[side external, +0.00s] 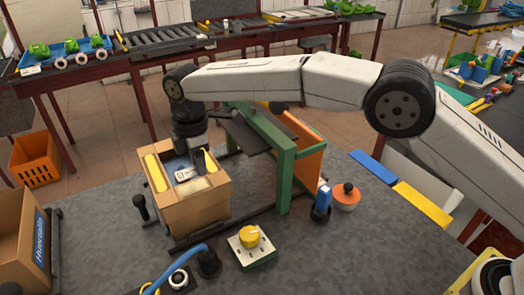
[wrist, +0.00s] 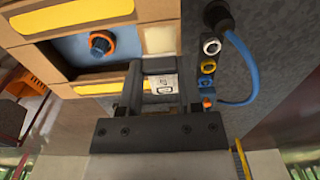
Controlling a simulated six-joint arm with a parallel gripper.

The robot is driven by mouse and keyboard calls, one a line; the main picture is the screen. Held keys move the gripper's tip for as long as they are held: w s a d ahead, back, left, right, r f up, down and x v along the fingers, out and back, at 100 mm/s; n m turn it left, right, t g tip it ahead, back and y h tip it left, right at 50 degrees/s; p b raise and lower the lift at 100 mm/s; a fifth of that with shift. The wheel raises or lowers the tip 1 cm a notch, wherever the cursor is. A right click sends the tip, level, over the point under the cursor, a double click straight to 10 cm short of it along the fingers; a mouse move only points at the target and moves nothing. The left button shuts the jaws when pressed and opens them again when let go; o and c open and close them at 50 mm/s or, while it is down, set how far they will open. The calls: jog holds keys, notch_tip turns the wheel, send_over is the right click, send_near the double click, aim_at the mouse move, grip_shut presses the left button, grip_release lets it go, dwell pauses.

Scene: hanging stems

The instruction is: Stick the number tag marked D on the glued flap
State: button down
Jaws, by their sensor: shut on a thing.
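My gripper (wrist: 160,85) is shut on a small white number tag (wrist: 163,84); a dark mark on it looks like a D. In the side view my gripper (side external: 186,165) points down over the open cardboard box (side external: 197,215), with the white tag (side external: 183,174) at its tip. The box's flaps carry yellow strips (side external: 155,172), and a pale cream patch (wrist: 160,39) lies on one flap, just beyond the tag in the wrist view. The patch shows no contact with the tag. I cannot tell whether the strips or the patch are the glue.
Inside the box is a blue surface with an orange-ringed knob (wrist: 101,43). A green frame (side external: 288,165) stands right of the box. A yellow knob on a base (side external: 249,238) and a black fitting with a blue cable (side external: 207,262) are in front. Another carton (side external: 20,240) stands left.

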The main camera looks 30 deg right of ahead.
aim_at(202, 184)
jog(key=shift+f, duration=1.75)
jog(key=shift+f, duration=0.65)
dwell(0.9)
jog(key=shift+c, duration=1)
grip_release()
jog(key=shift+o, duration=0.3)
jog(key=shift+o, duration=0.7)
jog(key=shift+r, duration=0.1)
jog(key=shift+r, duration=0.15)
jog(key=shift+r, duration=3.4)
